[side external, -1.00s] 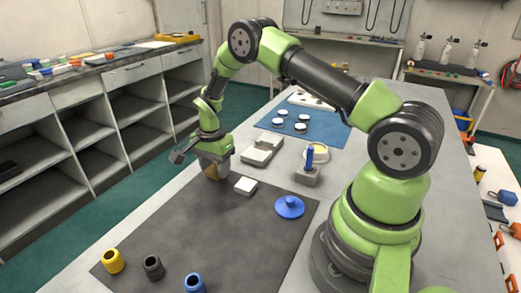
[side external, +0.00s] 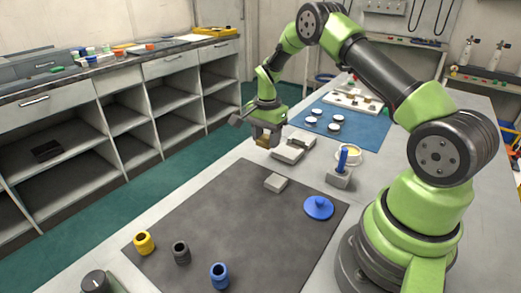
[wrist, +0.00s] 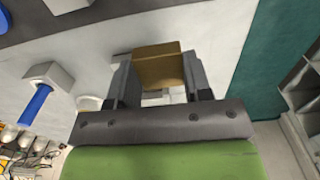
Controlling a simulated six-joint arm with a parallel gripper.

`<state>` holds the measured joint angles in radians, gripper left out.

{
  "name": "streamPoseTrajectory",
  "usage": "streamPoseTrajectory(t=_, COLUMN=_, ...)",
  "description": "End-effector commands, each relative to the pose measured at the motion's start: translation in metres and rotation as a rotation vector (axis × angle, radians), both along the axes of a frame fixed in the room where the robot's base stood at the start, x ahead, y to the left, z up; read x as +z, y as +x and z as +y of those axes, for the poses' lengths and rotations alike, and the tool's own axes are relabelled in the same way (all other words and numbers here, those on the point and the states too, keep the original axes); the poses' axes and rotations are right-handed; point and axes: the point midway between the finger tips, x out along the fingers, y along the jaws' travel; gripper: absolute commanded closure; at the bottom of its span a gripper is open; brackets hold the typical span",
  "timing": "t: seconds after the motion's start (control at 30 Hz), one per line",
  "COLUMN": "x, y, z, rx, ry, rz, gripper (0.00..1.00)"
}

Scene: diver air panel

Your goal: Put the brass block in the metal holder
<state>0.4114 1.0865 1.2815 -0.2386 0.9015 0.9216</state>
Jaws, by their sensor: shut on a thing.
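My gripper (side external: 267,134) is shut on the brass block (wrist: 157,66), which shows between both fingers in the wrist view. In the side view the block (side external: 264,142) is small and partly covered by the fingers. It hangs above the bench, beyond the dark mat's far left corner. A grey metal holder (side external: 290,153), low and stepped, sits on the bench just right of the gripper. In the side view the block is close to the holder's left end; I cannot tell the height between them. In the wrist view my gripper hides most of what lies below.
A grey block (side external: 276,182) lies on the dark mat (side external: 225,215) with a blue knobbed disc (side external: 319,208). A blue-handled grey fixture (side external: 340,176) stands right of the holder. Yellow, black and blue cylinders are at the mat's near end. A blue mat (side external: 360,125) with white discs lies behind.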

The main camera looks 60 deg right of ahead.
Motion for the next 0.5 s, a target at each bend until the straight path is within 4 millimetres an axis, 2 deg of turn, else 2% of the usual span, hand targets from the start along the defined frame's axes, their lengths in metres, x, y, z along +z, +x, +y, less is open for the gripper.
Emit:
streamPoseTrajectory(t=0.03, x=0.007, y=-0.006, z=-0.022, rx=-0.012, ry=-0.003, rz=-0.004, gripper=0.75)
streamPoseTrajectory(t=0.2, x=0.023, y=-0.026, z=-0.072, rx=-0.008, ry=-0.002, rz=-0.003, gripper=0.75)
streamPoseTrajectory(t=0.33, x=0.030, y=-0.037, z=-0.091, rx=-0.004, ry=-0.001, rz=-0.002, gripper=0.75)
streamPoseTrajectory(t=0.5, x=0.025, y=-0.040, z=-0.096, rx=0.000, ry=0.001, rz=0.001, gripper=0.75)
